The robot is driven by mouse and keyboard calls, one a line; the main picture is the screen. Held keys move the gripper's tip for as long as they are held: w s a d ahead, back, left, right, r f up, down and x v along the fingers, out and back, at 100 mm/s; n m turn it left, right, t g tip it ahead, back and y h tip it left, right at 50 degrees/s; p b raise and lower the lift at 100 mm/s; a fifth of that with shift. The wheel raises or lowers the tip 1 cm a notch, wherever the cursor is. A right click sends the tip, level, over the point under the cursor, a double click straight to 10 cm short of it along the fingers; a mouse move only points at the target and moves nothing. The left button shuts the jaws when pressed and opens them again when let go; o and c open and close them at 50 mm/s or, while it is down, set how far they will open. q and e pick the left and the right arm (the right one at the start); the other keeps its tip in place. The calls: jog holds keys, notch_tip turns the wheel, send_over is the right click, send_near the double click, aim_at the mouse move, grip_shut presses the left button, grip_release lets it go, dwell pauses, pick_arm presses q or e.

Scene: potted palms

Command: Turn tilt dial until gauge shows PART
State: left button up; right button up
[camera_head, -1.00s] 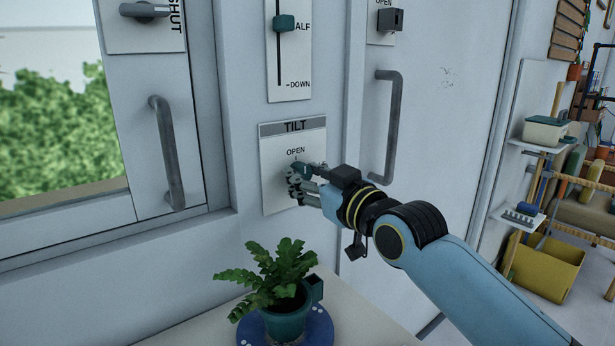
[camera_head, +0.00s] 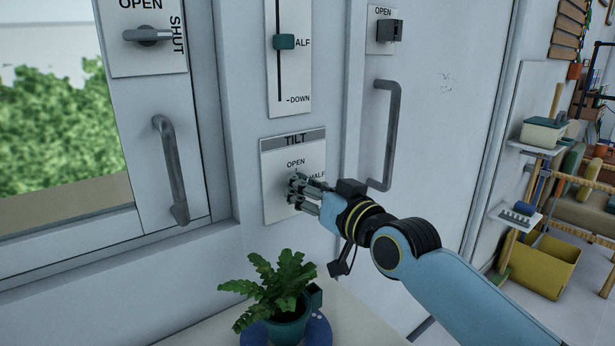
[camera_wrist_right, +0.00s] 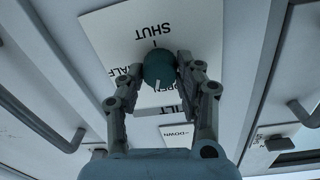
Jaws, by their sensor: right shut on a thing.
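The tilt dial (camera_wrist_right: 159,66) is a round teal knob with a white pointer line. In the upside-down right wrist view its pointer is on the lower side, towards the partly hidden OPEN label. My right gripper (camera_wrist_right: 164,62) is shut on the dial, with a finger on each side. In the head view my right gripper (camera_head: 294,186) covers most of the dial. The white TILT plate (camera_head: 278,208) carries OPEN and HALF labels there; SHUT also shows in the wrist view. I see no gauge reading PART. My left gripper is not in view.
A potted plant (camera_head: 284,284) stands on a blue saucer below the plate. A slider panel (camera_head: 290,95) is above it. Grey handles (camera_head: 172,170) (camera_head: 387,135) stick out on both sides. A shelf (camera_head: 535,148) with goods stands at the right.

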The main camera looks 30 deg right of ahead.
jog(key=shift+d+m+g+y+p, duration=0.1)
jog(key=shift+m+g+y+p, duration=0.25)
jog(key=shift+m+p, duration=3.8)
jog(key=m+b, duration=0.4)
jog(key=shift+m, duration=0.35)
jog(key=o, duration=1.1)
jog(key=shift+o, duration=0.2)
jog(key=shift+s, duration=0.1)
